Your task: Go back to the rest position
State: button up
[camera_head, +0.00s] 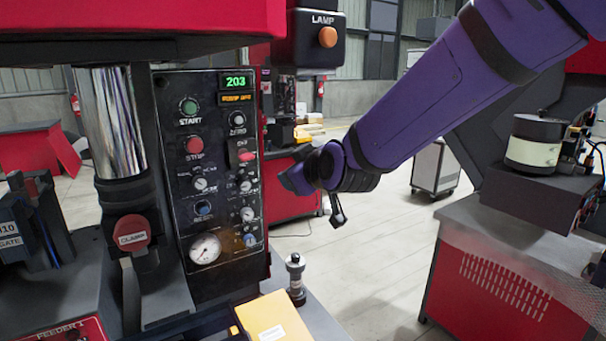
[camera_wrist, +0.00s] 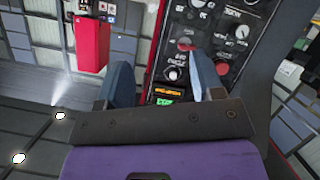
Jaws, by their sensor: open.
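My purple arm reaches in from the upper right in the head view and ends just right of the black control panel (camera_head: 212,165). My gripper (camera_wrist: 158,65) shows in the wrist view with its two fingers spread wide and nothing between them. The same panel appears there upside down beyond the fingers (camera_wrist: 210,70), with its lit displays near the gripper base. In the head view the fingers are hard to make out, and I cannot tell the exact gap between them and the panel.
The panel has knobs, a gauge (camera_head: 205,248) and a green display reading 203 (camera_head: 236,82). A lamp box (camera_head: 310,40) hangs above. A small post (camera_head: 295,278) and a yellow box (camera_head: 272,318) stand below. A red cabinet (camera_head: 505,275) is at right. Floor shows between.

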jog(key=s+d+r+m+g+h, duration=0.1)
jog(key=s+d+r+m+g, duration=0.15)
jog(key=s+d, duration=0.55)
jog(key=s+d+r+m+g+h, duration=0.1)
jog(key=s+d+r+m+h, duration=0.15)
jog(key=d, duration=1.05)
jog(key=s+d+f+m+g+h, duration=0.1)
jog(key=s+d+m+g, duration=0.1)
jog(key=s+d, duration=0.3)
jog(key=s+d+f+m+g+h, duration=0.1)
jog(key=s+d, duration=0.4)
jog(key=s, duration=0.8)
jog(key=shift+s+d+f+m+g+h, duration=0.35)
jog(key=shift+f+m+h, duration=0.15)
jog(key=shift+m, duration=0.7)
